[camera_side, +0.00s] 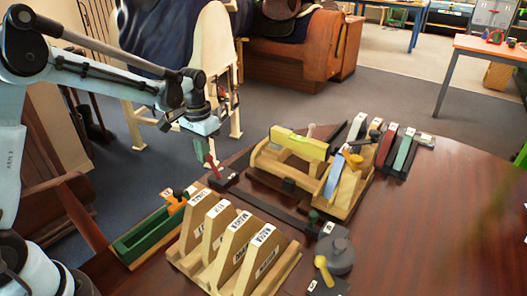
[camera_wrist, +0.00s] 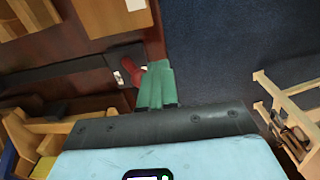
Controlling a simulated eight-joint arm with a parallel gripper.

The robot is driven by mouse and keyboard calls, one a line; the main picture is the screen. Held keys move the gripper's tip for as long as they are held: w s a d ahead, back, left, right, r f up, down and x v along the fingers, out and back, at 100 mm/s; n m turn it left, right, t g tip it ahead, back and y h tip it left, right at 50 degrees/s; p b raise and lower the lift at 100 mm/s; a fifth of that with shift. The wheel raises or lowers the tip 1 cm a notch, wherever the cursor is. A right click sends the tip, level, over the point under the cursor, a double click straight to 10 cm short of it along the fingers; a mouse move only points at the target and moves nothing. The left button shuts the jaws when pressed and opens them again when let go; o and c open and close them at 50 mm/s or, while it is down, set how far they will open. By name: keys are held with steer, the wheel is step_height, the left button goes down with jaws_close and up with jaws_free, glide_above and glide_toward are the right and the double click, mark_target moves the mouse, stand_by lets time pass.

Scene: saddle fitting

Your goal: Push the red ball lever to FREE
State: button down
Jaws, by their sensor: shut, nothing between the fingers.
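The red lever (camera_side: 211,168) stands on a small dark base (camera_side: 224,179) with a white label, near the table's far left edge. Its label is too small to read. My gripper (camera_side: 202,150) is shut and empty, with its green fingers pointing down right beside the top of the lever. In the wrist view the fingers (camera_wrist: 157,85) show just right of the red lever (camera_wrist: 130,72), whose base has a white tag beside it. The ball end is partly hidden, and I cannot tell whether the fingers touch it.
A wooden rack of labelled boards (camera_side: 232,250) stands in front, beside a green tray (camera_side: 150,235). A wooden saddle fixture (camera_side: 300,165) with a yellow level is to the right. A grey round part with a yellow lever (camera_side: 323,270) is nearer.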

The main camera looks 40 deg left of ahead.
mark_target(212, 159)
steer(key=shift+d, duration=1.55)
steer(key=shift+d+f, duration=0.1)
steer(key=shift+d, duration=0.3)
steer(key=shift+a, duration=0.6)
steer(key=shift+r, duration=0.2)
steer(key=shift+r, duration=3.45)
